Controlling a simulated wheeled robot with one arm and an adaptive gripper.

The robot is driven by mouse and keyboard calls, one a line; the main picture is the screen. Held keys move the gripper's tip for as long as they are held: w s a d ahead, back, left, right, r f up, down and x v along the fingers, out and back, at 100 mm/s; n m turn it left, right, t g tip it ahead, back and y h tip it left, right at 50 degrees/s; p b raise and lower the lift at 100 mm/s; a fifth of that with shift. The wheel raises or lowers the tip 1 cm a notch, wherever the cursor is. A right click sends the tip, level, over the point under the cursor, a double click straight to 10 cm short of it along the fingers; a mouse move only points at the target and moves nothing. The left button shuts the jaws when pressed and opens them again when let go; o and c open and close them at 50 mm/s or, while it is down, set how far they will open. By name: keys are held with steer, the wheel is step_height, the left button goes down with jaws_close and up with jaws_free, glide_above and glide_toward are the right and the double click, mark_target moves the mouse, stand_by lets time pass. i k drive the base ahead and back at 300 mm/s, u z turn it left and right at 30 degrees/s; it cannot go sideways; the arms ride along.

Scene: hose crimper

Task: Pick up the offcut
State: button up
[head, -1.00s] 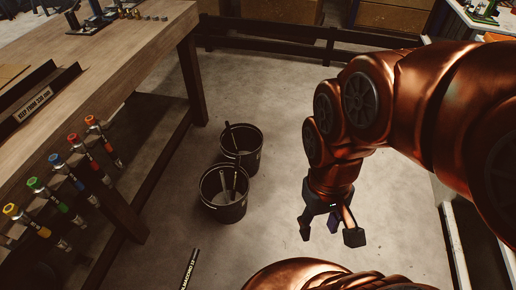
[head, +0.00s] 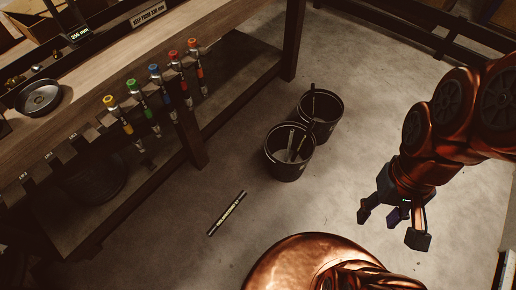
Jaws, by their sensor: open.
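The offcut (head: 227,213) is a short dark hose piece with pale lettering along it. It lies on the concrete floor in the head view, left of my copper base and in front of the workbench. My gripper (head: 394,228) hangs above the floor at the right of the view, well to the right of the offcut. Its dark fingers are apart with nothing between them.
Two black buckets (head: 290,168) stand on the floor beyond the offcut, with dark pieces in them. The wooden workbench (head: 215,22) runs along the left, with several coloured tools hanging from its edge. Floor between offcut and buckets is clear.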

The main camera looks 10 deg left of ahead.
mark_target(229, 211)
steer(key=u, duration=5.4)
steer(key=k, duration=2.05)
steer(key=z, duration=0.85)
